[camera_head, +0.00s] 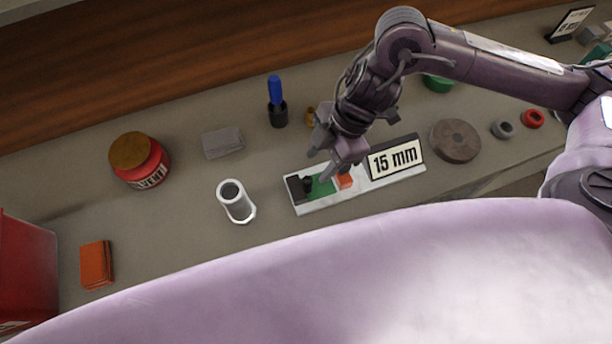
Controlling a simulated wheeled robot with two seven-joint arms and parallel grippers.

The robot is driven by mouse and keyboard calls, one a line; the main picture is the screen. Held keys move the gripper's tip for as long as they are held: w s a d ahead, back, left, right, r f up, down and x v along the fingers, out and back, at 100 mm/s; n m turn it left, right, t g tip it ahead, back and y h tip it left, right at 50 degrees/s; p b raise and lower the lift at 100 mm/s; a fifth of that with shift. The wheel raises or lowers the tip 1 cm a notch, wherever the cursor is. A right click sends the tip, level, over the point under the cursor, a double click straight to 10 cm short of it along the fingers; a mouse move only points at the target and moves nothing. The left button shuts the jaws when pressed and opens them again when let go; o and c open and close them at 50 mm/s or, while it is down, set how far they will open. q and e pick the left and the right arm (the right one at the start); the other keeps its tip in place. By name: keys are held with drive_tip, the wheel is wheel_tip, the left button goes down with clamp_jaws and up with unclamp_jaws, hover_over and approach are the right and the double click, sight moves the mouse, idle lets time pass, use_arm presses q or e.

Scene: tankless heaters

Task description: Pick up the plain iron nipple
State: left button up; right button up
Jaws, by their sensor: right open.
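A small dark cylinder (307,184), which looks like the plain iron nipple, stands on a white tray (320,202) with black, green and orange patches. My right gripper (318,165) is open and empty, with its fingers pointing down over the tray close to the dark cylinder. From this angle I cannot tell the height between the fingertips and the cylinder. My left gripper is not in view.
A "15 mm" sign (395,159) stands at the tray's right end. A white pipe piece (236,202) is left of the tray. A red jar (146,172), grey block (222,142), blue-handled tool (276,104) and brown disc (455,141) stand around on the bench.

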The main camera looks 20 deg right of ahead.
sight(308, 179)
drive_tip(key=p+x, duration=0.1)
drive_tip(key=x, duration=0.3)
drive_tip(key=shift+s+a+f, duration=0.2)
drive_tip(key=shift+a+f, duration=0.2)
drive_tip(key=shift+f, duration=0.3)
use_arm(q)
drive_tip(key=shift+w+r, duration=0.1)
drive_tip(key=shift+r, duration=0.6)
use_arm(e)
clamp_jaws()
